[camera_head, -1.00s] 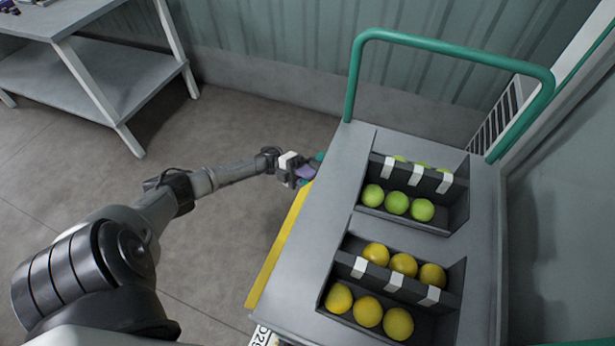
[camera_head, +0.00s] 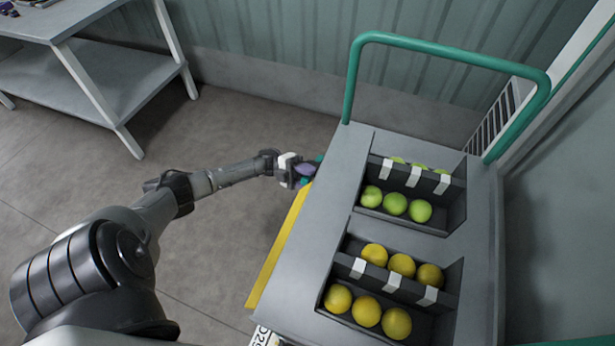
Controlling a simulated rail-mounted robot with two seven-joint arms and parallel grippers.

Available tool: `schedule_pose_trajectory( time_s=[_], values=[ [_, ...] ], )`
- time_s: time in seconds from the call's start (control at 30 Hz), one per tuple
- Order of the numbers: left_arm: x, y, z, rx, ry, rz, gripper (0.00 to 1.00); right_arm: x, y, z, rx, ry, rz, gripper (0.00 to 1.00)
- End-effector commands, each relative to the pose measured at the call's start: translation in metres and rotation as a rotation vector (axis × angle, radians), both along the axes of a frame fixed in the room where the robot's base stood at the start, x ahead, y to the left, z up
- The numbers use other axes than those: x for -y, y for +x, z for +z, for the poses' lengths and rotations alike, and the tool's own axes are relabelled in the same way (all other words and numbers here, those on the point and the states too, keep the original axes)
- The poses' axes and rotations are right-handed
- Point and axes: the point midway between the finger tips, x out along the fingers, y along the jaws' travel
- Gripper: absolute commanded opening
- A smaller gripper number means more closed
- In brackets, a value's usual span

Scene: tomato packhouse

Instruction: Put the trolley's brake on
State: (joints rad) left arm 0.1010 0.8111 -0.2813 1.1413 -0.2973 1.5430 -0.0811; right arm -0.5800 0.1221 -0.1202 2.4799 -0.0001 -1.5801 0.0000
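The trolley (camera_head: 290,300) is grey with a green push handle (camera_head: 450,57) at its far end and a yellow strip (camera_head: 277,250) along its left side. My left gripper (camera_head: 303,171) is at the trolley's far left side, by the upper end of the yellow strip. A small purple piece (camera_head: 305,169) and a green part (camera_head: 318,160) show at its fingertips. The gripper is small here, and I cannot tell whether it is shut on either. No brake can be made out clearly. My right gripper is not in view.
Two recessed trays in the trolley top hold green tomatoes (camera_head: 395,204) and yellow tomatoes (camera_head: 366,311). A grey table (camera_head: 100,85) stands at the upper left. A corrugated wall (camera_head: 290,45) is behind, and a pale wall (camera_head: 565,210) is close on the right. Floor left of the trolley is clear.

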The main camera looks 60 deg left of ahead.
Motion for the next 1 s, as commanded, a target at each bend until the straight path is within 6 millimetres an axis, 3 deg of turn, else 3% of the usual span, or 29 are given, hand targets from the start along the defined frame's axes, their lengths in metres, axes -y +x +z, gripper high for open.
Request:
schedule_pose_trajectory(
  time_s=[0.43, 1.0],
  values=[
    [-0.008, -0.002, -0.003, 0.001, 0.003, 0.001, 0.46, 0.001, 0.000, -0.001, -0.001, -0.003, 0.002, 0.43],
    [-0.097, -0.031, -0.039, 0.001, 0.003, 0.002, 0.46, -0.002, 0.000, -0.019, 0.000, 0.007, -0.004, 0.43]
  ],
)
